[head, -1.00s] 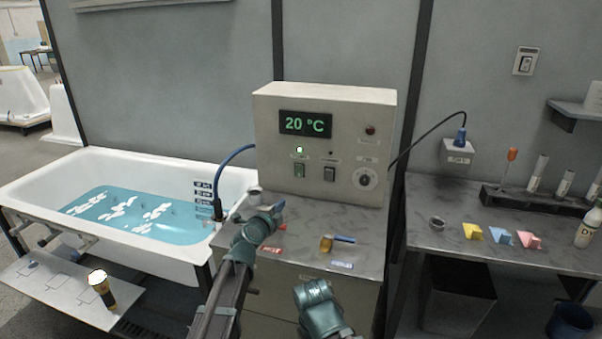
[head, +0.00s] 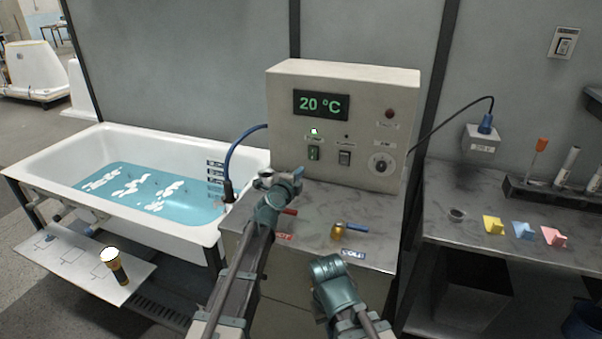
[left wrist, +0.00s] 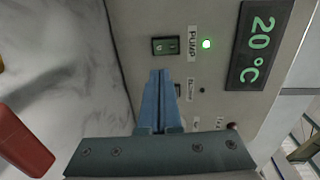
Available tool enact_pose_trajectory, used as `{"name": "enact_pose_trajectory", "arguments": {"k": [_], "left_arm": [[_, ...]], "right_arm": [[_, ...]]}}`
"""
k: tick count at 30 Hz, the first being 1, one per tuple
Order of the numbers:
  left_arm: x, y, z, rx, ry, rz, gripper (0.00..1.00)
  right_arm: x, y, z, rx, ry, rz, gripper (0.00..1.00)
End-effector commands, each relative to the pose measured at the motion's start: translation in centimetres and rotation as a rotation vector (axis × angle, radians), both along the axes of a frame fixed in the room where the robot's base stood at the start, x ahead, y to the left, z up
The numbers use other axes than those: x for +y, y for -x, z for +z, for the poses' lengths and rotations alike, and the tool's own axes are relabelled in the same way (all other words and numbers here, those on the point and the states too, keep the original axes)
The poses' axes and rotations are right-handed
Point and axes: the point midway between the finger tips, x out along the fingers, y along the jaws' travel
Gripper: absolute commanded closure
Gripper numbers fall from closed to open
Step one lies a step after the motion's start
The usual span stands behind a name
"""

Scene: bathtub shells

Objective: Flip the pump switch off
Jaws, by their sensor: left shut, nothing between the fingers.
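The pump switch (head: 314,153) is a green-lit rocker on the front of the beige control box (head: 285,120). It also shows in the left wrist view (left wrist: 165,46), beside the PUMP label, and the green lamp (left wrist: 206,44) next to that label is lit. My left gripper (head: 298,174) is just below and slightly left of the switch. Its blue fingers (left wrist: 159,74) are shut and empty, with tips close to the switch; I cannot tell whether they touch. My right gripper (head: 327,265) is low in front of the bench, its fingers hidden.
A second, dark rocker switch (head: 344,158) is right of the pump switch, with a dial (head: 381,164) beyond. A red-handled valve (head: 290,212) and a blue-handled valve (head: 355,228) stand on the bench below. The water-filled tub (head: 60,152) is left.

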Motion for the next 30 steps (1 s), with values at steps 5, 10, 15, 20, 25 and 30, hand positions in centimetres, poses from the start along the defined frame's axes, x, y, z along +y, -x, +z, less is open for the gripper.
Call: {"name": "enact_pose_trajectory", "arguments": {"k": [5,10,15,20,25,30], "left_arm": [[-1.3,-4.2,-0.7,0.0,0.0,-0.001,1.0],[-2.3,-7.2,-1.2,0.0,-0.001,-0.002,1.0],[-3.0,-9.4,-1.4,0.0,-0.001,-0.001,1.0],[-3.4,-10.4,-1.6,0.0,-0.001,-0.001,1.0],[-3.5,-10.7,-1.6,0.0,0.0,-0.001,1.0],[-3.5,-10.7,-1.6,0.0,0.0,-0.001,1.0]], "right_arm": [[0.0,0.0,-0.7,0.0,0.0,0.0,1.0],[0.0,0.0,-1.1,0.0,0.0,0.0,1.0],[0.0,0.0,-1.4,0.0,0.0,0.0,1.0],[0.0,0.0,-1.6,0.0,0.0,0.0,1.0],[0.0,0.0,-1.6,0.0,0.0,0.0,1.0],[0.0,0.0,-1.6,0.0,0.0,0.0,1.0]]}}
